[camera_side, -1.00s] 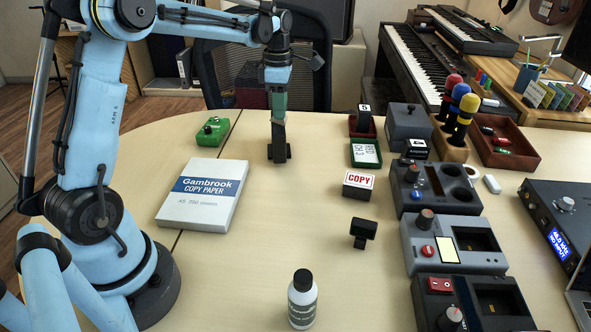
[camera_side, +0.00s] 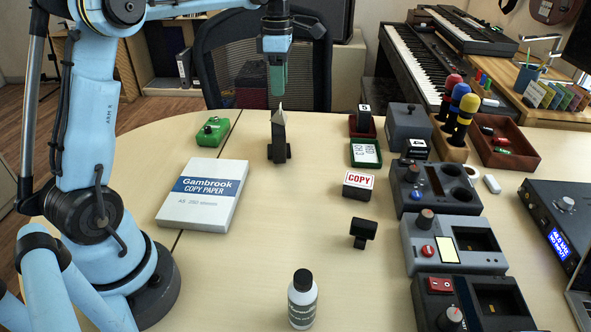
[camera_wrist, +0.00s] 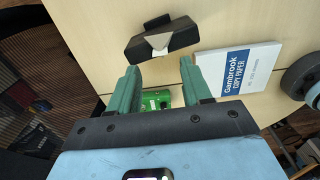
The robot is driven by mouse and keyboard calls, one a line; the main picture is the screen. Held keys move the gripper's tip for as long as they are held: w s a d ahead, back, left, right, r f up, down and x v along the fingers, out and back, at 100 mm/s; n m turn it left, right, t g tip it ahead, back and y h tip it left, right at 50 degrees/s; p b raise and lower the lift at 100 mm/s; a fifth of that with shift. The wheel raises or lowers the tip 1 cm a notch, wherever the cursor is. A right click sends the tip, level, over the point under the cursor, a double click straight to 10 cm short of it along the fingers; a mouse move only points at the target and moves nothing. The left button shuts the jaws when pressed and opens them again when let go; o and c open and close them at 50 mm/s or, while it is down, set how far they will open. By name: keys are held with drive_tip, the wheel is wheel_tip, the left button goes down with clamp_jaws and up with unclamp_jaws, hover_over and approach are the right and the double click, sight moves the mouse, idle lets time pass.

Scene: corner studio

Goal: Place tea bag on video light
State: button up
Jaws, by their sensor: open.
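A small pale, pointed tea bag (camera_side: 279,117) rests on top of the black video light (camera_side: 278,148), which stands on the table. In the wrist view the tea bag (camera_wrist: 157,41) shows as a whitish triangle on the dark body of the light (camera_wrist: 182,38). My gripper (camera_side: 277,93) is above them, with a small gap between its fingertips and the tea bag. In the wrist view my gripper's green fingers (camera_wrist: 158,66) are apart and hold nothing. The underside of the tea bag is hidden.
A copy paper pack (camera_side: 203,194) and a green pedal (camera_side: 212,131) lie to the left. A COPY stamp block (camera_side: 357,185), a small black object (camera_side: 363,232) and several devices stand to the right. A bottle (camera_side: 302,299) is at the front. The middle table is clear.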

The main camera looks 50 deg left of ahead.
wheel_tip(320, 180, up, 5)
drive_tip(key=s+d+m+t, duration=0.3)
drive_tip(key=s+d+m, duration=0.3)
drive_tip(key=d+m, duration=0.55)
drive_tip(key=s+d+f+m+t, duration=0.4)
drive_tip(key=s+f+m, duration=0.5)
drive_tip(key=m, duration=0.6)
drive_tip(key=shift+s+d, duration=0.25)
drive_tip(key=shift+d, duration=0.25)
